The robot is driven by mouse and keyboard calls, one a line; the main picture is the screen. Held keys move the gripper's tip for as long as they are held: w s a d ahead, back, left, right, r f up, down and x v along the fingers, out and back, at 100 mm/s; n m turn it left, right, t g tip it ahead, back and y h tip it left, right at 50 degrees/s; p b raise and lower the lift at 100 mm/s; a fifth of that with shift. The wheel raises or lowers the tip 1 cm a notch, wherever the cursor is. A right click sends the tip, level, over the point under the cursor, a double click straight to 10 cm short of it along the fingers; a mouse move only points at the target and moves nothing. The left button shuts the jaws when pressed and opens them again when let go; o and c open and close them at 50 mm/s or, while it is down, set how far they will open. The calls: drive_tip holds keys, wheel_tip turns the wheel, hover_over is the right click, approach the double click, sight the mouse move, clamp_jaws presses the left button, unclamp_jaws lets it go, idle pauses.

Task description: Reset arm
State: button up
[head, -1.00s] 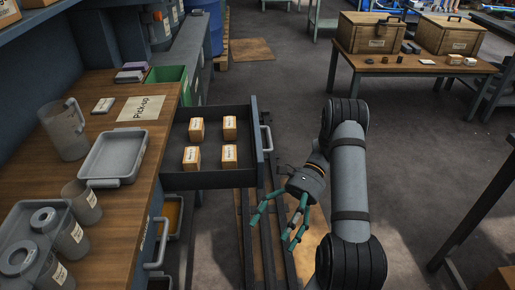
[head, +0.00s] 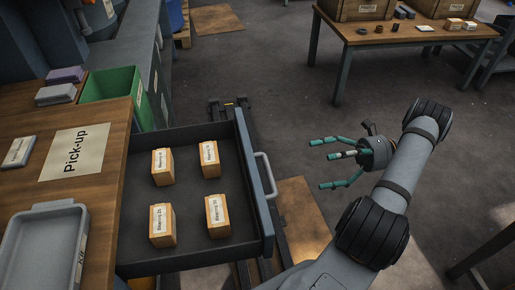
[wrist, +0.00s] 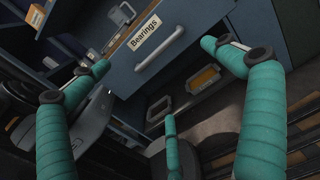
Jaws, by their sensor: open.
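My gripper (head: 335,160) is open and empty, with its green fingers spread and pointing left. In the head view it hangs over the floor to the right of the open drawer (head: 258,205), clear of the drawer handle (head: 265,175). The drawer holds several small bearing boxes (head: 163,166), standing apart from each other. In the wrist view the green fingers (wrist: 170,125) are spread with nothing between them, and a drawer front labelled "Bearings" (wrist: 190,20) lies beyond them.
A workbench at the left carries a "Pick-up" sign (head: 76,151) and a grey tray (head: 40,250). A green bin (head: 112,95) stands behind the drawer. A wooden table (head: 415,38) with crates is at the back right.

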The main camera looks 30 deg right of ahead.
drive_tip(key=x, duration=1)
drive_tip(key=shift+p, duration=0.3)
drive_tip(key=shift+s, duration=0.15)
drive_tip(key=v, duration=1)
drive_tip(key=shift+b, duration=0.3)
drive_tip(key=shift+r, duration=0.1)
